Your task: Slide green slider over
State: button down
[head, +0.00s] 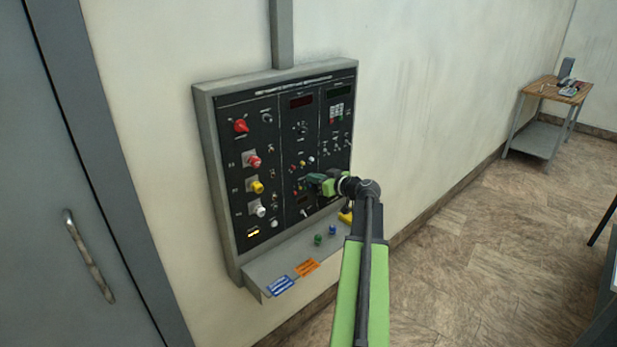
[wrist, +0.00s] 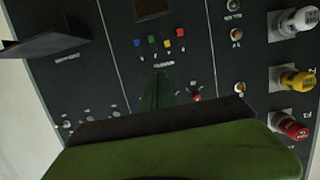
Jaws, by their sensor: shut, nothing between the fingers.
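A row of small coloured caps shows on the black panel in the wrist view, which looks at it upside down.
The grey-framed panel (head: 205,150) hangs on the wall with red, yellow and white knobs at left. A ledge below (head: 262,268) carries green (head: 318,239) and blue (head: 332,229) knobs. A dark part (wrist: 45,42) juts out left in the wrist view.

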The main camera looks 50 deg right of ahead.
jog(key=p+v, duration=0.1)
jog(key=v, duration=0.6)
jog(key=shift+s, duration=0.45)
jog(key=shift+f, duration=0.1)
